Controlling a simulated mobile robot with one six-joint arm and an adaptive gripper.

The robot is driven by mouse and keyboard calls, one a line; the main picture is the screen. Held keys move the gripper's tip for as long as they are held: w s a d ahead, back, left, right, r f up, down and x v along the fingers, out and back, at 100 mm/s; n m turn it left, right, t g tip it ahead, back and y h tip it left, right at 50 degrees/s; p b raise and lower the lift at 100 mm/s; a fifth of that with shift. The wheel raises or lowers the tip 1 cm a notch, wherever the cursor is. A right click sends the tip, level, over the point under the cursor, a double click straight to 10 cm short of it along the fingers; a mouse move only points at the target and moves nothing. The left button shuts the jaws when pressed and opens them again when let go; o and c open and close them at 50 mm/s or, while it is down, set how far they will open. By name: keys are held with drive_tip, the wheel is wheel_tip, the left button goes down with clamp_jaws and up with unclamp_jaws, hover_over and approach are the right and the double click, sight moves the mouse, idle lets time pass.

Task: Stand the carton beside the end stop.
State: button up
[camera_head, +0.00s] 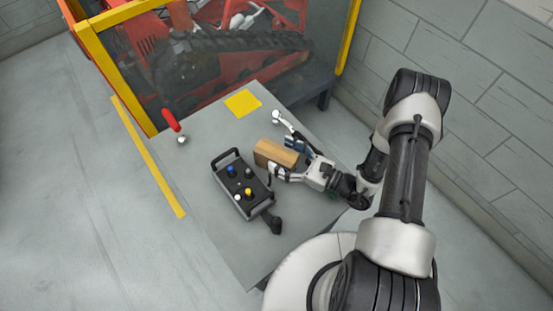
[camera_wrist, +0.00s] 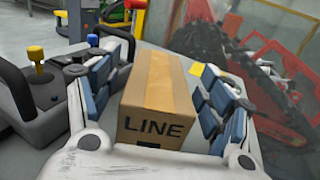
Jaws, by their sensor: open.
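The carton (camera_head: 270,152) is a brown box lying on the grey table. In the wrist view the carton (camera_wrist: 160,85) shows a tape strip along its top and the word LINE on its near end. My gripper (camera_head: 284,157) is open around the carton, one finger on each side. In the wrist view my gripper (camera_wrist: 160,72) shows blue-grey finger pads, with a gap to the carton on the right; contact on the left is unclear. I cannot tell which thing is the end stop.
A black control box (camera_head: 240,184) with coloured knobs stands close left of the carton. A yellow square (camera_head: 242,102) lies flat near the table's far edge. A silver lever (camera_head: 282,121) is behind the carton. A red-handled lever (camera_head: 171,121) is at the left edge. A yellow-framed enclosure (camera_head: 110,75) borders the table.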

sight(266, 150)
drive_tip(key=x, duration=0.2)
drive_tip(key=shift+w+a, duration=0.1)
drive_tip(key=shift+a, duration=0.15)
drive_tip(key=shift+c, duration=0.5)
clamp_jaws()
idle(0.3)
drive_tip(key=shift+r, duration=0.1)
